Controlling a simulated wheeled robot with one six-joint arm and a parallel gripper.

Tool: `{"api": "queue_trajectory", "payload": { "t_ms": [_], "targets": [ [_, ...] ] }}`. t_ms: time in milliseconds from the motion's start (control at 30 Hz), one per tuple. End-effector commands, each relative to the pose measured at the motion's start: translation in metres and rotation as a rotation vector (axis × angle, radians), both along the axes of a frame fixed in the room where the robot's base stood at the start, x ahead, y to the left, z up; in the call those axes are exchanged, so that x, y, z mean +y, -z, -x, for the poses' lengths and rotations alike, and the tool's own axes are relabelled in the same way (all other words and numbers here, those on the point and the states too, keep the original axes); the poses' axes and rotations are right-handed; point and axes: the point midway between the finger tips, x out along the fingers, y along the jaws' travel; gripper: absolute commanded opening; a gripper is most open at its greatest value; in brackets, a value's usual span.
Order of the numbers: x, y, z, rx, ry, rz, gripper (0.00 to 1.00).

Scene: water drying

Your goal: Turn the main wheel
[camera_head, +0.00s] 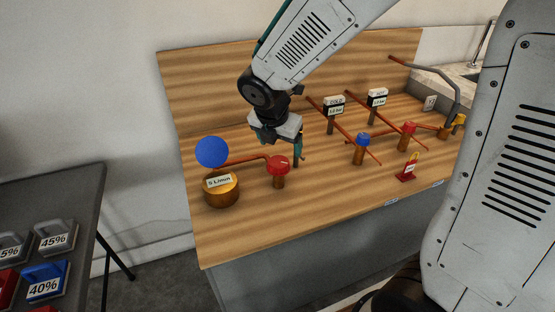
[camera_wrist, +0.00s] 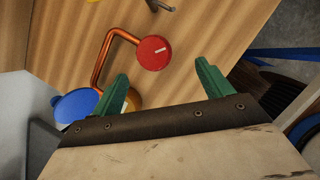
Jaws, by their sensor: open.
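A red wheel (camera_head: 278,164) with a white mark sits on a copper post at the left of the wooden bench. It also shows in the wrist view (camera_wrist: 153,53), ahead of and between my fingertips, apart from them. My gripper (camera_head: 296,152) has green fingers and is just right of the red wheel. In the wrist view my gripper (camera_wrist: 162,75) is open with nothing between its fingers. A blue wheel (camera_head: 363,138) and another red wheel (camera_head: 408,128) stand farther right. I cannot tell from labels which is the main wheel.
A blue disc (camera_head: 211,152) stands above a brass cylinder (camera_head: 221,190) labelled 5 L/min, left of the near wheel. Copper pipes and COLD and HOT gauges (camera_head: 377,97) occupy the bench. A red tag stand (camera_head: 407,170) is at front.

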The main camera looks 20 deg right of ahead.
Motion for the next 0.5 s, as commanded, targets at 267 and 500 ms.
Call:
{"api": "queue_trajectory", "payload": {
  "t_ms": [267,500],
  "targets": [
    [0.008,0.027,-0.017,0.029,-0.155,0.043,0.79],
    [-0.003,0.064,-0.027,0.031,-0.151,0.042,0.79]
  ]
}}
